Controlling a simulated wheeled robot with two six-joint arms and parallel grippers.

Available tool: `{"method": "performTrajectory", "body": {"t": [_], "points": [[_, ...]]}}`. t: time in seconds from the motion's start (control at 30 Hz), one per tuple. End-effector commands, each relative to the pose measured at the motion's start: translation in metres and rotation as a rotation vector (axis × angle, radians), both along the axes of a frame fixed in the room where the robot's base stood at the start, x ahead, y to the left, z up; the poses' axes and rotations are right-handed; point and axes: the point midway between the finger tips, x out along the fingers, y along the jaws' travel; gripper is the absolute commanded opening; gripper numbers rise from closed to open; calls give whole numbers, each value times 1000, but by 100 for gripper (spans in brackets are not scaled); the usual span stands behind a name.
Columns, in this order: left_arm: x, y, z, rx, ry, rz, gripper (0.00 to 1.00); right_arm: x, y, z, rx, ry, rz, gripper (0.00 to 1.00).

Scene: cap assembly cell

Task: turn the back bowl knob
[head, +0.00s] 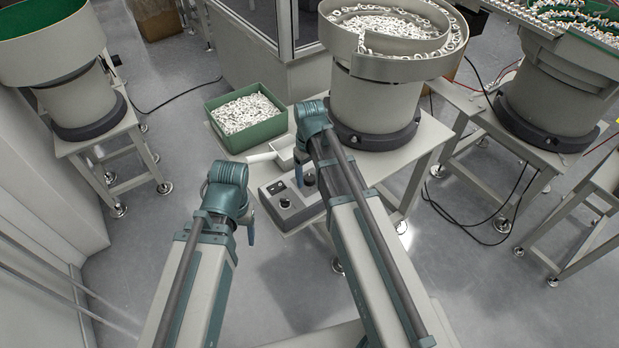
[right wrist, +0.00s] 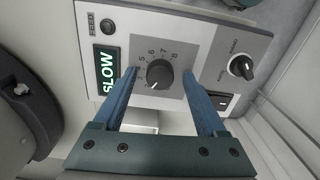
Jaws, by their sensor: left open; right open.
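The black dial knob (right wrist: 159,74) sits on a grey control box (head: 270,191), with numbers around it and a white pointer toward the lower left in the right wrist view. My right gripper (right wrist: 160,82) is open, its two blue fingers on either side of the dial with a gap on each side. In the head view my right arm hides part of the box. A smaller black knob (right wrist: 241,67) sits to the right of the dial. My left gripper (head: 250,228) hangs left of the box, away from the knobs.
A green SLOW display (right wrist: 107,70) and a rocker switch (right wrist: 219,101) flank the dial. The box is on a table (head: 421,143) with a bowl feeder (head: 375,100), a green bin (head: 270,131) of white parts and a white scoop (head: 262,157). Floor left of the table is clear.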

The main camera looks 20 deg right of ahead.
Motion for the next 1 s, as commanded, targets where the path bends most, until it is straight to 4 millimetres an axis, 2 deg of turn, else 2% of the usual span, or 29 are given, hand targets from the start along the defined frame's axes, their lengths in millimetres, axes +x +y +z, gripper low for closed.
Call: {"method": "performTrajectory", "body": {"t": [0.17, 0.57, 0.8, 1.0], "points": [[0, 0, 1, 0, 0, 0, 67, 0, 0, 1, 0, 0, 0, 72], [0, 0, 1, 0, 0, 0, 67, 0, 0, 1, 0, 0, 0, 0], [0, 0, 1, 0, 0, 0, 67, 0, 0, 1, 0, 0, -13, 0], [0, 0, 1, 0, 0, 0, 67, 0, 0, 1, 0, 0, -100, 0]]}}
